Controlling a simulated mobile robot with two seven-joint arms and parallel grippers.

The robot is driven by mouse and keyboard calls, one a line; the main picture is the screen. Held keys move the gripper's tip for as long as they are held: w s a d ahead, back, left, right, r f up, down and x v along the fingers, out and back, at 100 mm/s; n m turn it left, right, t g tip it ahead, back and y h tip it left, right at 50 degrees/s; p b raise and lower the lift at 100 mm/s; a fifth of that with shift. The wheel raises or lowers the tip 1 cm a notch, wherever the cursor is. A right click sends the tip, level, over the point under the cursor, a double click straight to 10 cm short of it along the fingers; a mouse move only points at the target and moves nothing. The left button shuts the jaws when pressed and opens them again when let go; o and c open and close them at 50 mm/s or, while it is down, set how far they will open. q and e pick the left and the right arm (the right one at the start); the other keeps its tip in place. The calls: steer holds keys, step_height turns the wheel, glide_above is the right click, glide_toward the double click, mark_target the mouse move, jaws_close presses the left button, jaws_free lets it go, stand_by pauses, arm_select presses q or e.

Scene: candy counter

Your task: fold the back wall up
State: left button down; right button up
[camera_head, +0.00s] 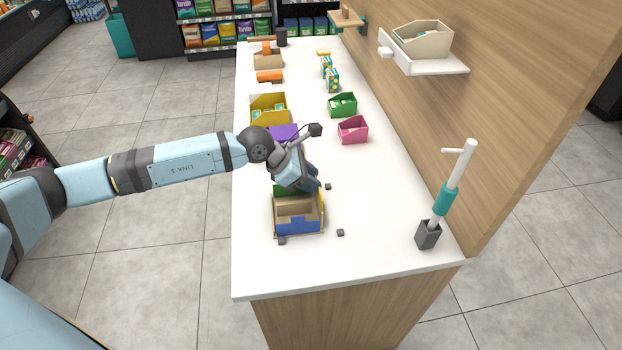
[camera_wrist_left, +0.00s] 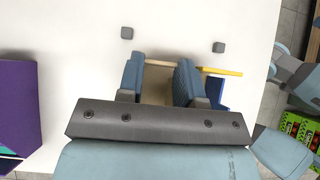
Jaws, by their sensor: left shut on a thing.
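A small box (camera_head: 298,211) with tan inner faces stands at the near part of the white counter. Its front wall (camera_head: 298,226) is blue and upright, and a thin yellow side wall (camera_head: 322,198) shows at the right. A green panel (camera_head: 283,190) shows at its back, partly hidden by my gripper. My left gripper (camera_head: 309,184) is at the back of the box, shut on the back wall. In the left wrist view a tan surface (camera_wrist_left: 157,84) lies between the two blue fingers, with the yellow wall (camera_wrist_left: 221,71) beside them. My right gripper is not in view.
Small grey blocks (camera_head: 340,232) lie around the box. A purple box (camera_head: 283,132), a yellow box (camera_head: 270,109), a green box (camera_head: 343,105) and a pink box (camera_head: 352,130) stand farther back. A white post (camera_head: 454,180) stands at the right.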

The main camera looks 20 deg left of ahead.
arm_select(q)
steer(key=c, duration=1)
jaws_free()
steer(key=shift+c, duration=0.2)
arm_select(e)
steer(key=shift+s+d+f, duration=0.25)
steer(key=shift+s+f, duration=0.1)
arm_select(q)
steer(key=v, duration=1.3)
steer(key=shift+s+a+r, duration=0.15)
steer(key=shift+s+r, duration=0.05)
steer(key=shift+r, duration=0.15)
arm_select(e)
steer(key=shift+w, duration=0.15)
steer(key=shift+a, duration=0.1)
